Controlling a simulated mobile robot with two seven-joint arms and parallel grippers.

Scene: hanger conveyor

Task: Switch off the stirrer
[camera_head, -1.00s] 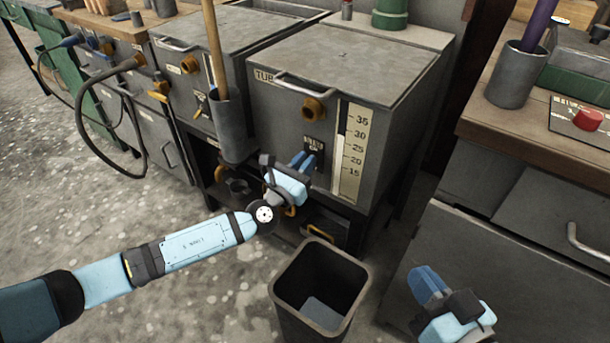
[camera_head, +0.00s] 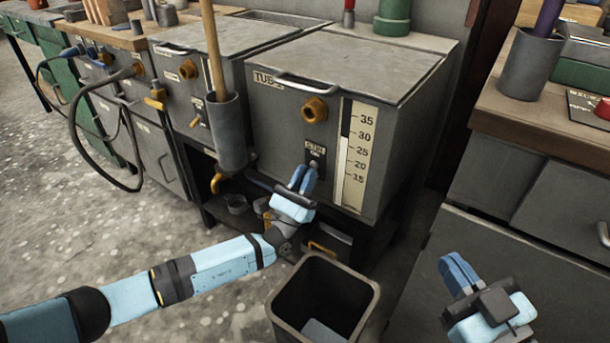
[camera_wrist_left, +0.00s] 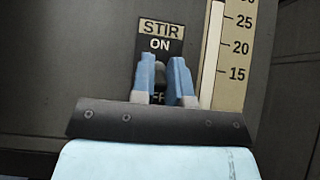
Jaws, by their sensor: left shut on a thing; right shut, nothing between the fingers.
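My left gripper (camera_head: 303,176) is at this panel. Its blue fingers (camera_wrist_left: 164,72) are shut on the dark switch lever (camera_wrist_left: 160,72), between ON and OFF. The fingers hide much of the lever, so I cannot tell its setting. My right gripper (camera_head: 457,272) is shut and empty, away from the tub at lower right.
A dark open bin (camera_head: 322,300) stands on the floor below the tub. A grey holder (camera_head: 226,132) with a wooden handle hangs left of the panel. A level gauge (camera_head: 354,155) is right of the switch. A workbench (camera_head: 520,115) stands at right.

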